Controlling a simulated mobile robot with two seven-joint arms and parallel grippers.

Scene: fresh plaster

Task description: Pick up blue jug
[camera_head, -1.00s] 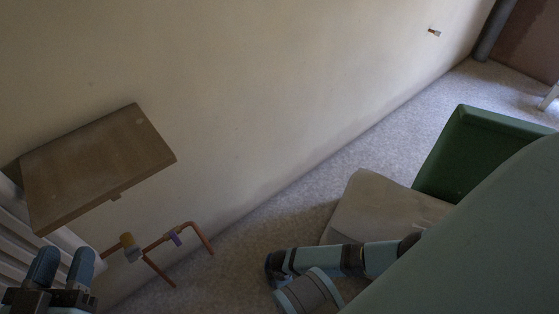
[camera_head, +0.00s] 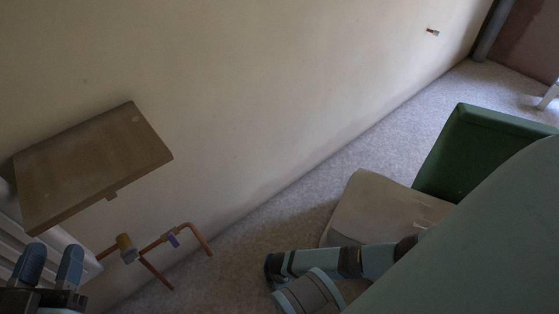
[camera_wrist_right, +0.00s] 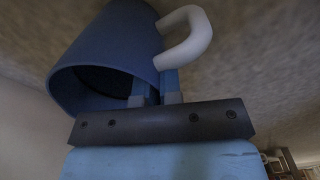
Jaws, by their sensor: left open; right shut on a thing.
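The blue jug (camera_wrist_right: 115,50) with a white handle (camera_wrist_right: 187,36) shows in the right wrist view, tilted so its dark open mouth faces the lower left. My right gripper (camera_wrist_right: 157,90) is shut on the jug at its wall, near the rim and below the handle. How deep the fingers reach is hard to tell. The jug and the right gripper do not show in the head view. My left gripper (camera_head: 50,266) is open and empty at the lower left of the head view, below a brown wall shelf.
The wooden shelf (camera_head: 92,165) juts from the wall above a white radiator (camera_head: 50,248). Copper pipes (camera_head: 158,246) stand out beside it. A beige sack-like object (camera_head: 375,212) and a green container (camera_head: 475,155) are on the right. Grey floor (camera_head: 375,155) is clear along the wall.

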